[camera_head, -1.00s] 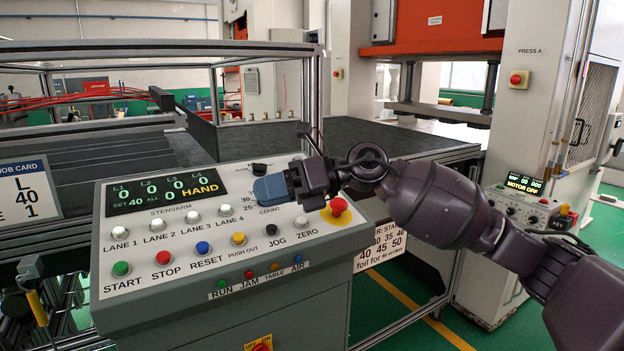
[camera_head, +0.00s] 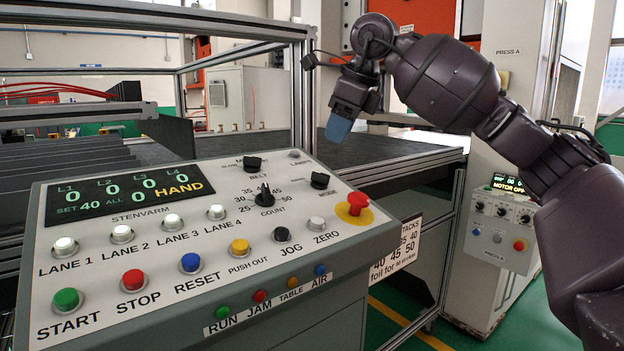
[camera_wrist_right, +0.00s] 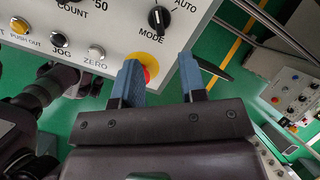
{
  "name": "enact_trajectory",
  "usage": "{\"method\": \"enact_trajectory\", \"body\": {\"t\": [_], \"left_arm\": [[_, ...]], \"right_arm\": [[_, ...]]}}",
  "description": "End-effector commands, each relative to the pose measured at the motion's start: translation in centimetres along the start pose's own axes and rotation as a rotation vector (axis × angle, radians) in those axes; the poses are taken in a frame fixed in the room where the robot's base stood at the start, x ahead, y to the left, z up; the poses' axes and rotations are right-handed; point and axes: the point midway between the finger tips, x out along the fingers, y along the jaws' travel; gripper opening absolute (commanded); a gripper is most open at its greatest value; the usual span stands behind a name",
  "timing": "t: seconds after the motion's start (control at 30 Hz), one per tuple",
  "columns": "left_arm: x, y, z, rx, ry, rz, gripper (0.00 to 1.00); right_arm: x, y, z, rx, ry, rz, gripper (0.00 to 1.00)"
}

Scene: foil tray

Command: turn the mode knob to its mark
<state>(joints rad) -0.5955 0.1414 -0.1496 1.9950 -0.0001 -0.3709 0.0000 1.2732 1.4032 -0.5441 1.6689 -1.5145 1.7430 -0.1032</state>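The mode knob (camera_head: 320,180) is a small black knob at the right of the control panel, left of and above the red stop button. It also shows in the right wrist view (camera_wrist_right: 158,18), with MODE below it and AUTO up to its right. Its white line points roughly up in that view, not at AUTO. My right gripper (camera_head: 338,128) hangs above and beyond the panel's right end, apart from the knob. In the wrist view its two blue fingers (camera_wrist_right: 160,76) are apart with nothing held between them.
The red stop button (camera_head: 355,204) on its yellow plate sticks up near the knob. The count knob (camera_head: 265,196) and belt knob (camera_head: 253,163) stand to the left. The panel display (camera_head: 130,194) reads HAND. A metal frame post (camera_head: 303,105) rises behind the panel.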

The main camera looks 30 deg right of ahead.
Motion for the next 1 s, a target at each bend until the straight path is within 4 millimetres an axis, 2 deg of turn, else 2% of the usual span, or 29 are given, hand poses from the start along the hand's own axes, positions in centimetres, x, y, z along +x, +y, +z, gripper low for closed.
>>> {"method": "enact_trajectory", "body": {"t": [0.2,0.4,0.6,0.8,1.0], "left_arm": [[-0.5,-0.1,1.0,-0.001,-0.019,-0.002,0.52],[-0.2,0.0,1.1,0.000,-0.018,-0.001,0.52],[0.0,0.0,0.8,0.001,-0.012,0.000,0.52],[0.1,0.0,0.7,0.001,-0.008,0.001,0.52],[0.1,0.0,0.7,0.001,-0.008,0.001,0.52]], "right_arm": [[3.1,0.1,0.0,-0.001,0.002,0.004,0.38],[6.6,0.1,0.1,-0.002,0.001,0.004,0.38],[9.1,0.1,0.1,-0.001,-0.001,0.003,0.38],[10.2,0.1,0.1,-0.002,-0.001,0.004,0.38],[10.3,0.1,0.1,-0.002,-0.002,0.003,0.38]]}}
